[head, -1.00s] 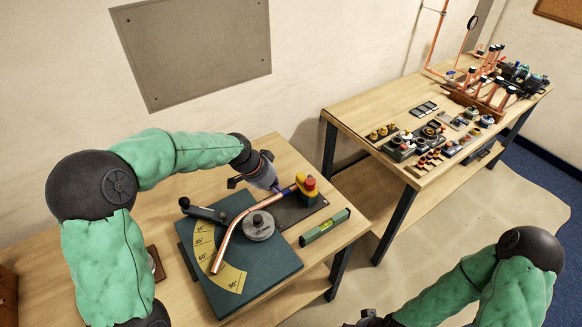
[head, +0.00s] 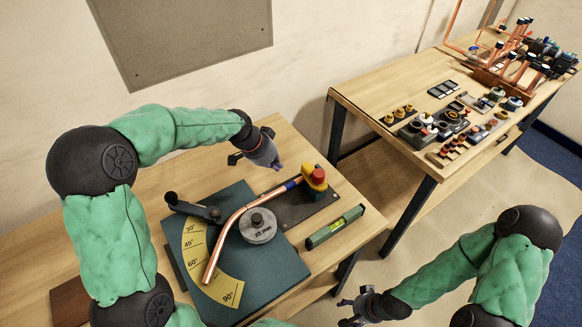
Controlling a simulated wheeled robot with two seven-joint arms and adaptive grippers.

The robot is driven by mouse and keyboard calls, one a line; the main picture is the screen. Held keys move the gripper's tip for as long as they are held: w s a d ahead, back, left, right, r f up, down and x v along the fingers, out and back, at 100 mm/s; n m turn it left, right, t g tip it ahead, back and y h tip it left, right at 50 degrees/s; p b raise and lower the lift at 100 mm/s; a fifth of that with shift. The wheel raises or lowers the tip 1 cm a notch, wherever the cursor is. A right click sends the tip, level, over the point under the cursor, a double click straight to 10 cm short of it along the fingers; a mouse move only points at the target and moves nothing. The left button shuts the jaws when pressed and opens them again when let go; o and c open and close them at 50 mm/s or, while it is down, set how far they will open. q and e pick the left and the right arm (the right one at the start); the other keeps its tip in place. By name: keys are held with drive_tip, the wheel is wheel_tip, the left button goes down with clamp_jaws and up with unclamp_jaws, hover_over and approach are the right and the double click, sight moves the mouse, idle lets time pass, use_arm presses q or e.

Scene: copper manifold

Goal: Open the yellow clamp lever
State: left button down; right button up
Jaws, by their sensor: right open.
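The yellow clamp (head: 309,182) with a red top (head: 318,175) stands on a dark plate at the right of the bender. Its lever is too small for me to tell its position. A copper tube (head: 236,222) with a blue band (head: 290,185) runs from the clamp, past the round grey former (head: 262,236), and bends toward the front. My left gripper (head: 276,163) is above and left of the clamp, apart from it; whether its fingers are open is unclear. My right gripper (head: 352,311) is open and empty at the bottom, away from the bench, partly cut off.
The bender base (head: 270,275) carries a yellow angle scale (head: 193,255) and a dark-handled arm (head: 196,211). A green level (head: 336,227) lies right of it. A second table (head: 375,90) at the back right holds fittings and a copper manifold (head: 508,65). A gap separates the tables.

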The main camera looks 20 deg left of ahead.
sight(313, 173)
use_arm(q)
drive_tip(key=b+x, duration=0.1)
drive_tip(key=x, duration=0.8)
drive_tip(key=shift+w+d+f, duration=0.1)
drive_tip(key=shift+d+f, duration=0.1)
drive_tip(key=shift+f, duration=0.15)
drive_tip(key=shift+w+d+r, duration=0.2)
drive_tip(key=shift+w+d, duration=0.15)
drive_tip(key=shift+w, duration=0.15)
drive_tip(key=shift+w+d+r, duration=0.15)
drive_tip(key=shift+w+d, duration=0.2)
drive_tip(key=shift+w, duration=0.15)
drive_tip(key=shift+w+d+r, duration=0.2)
drive_tip(key=shift+w+d, duration=0.25)
drive_tip(key=shift+w, duration=0.1)
use_arm(e)
drive_tip(key=shift+f, duration=0.6)
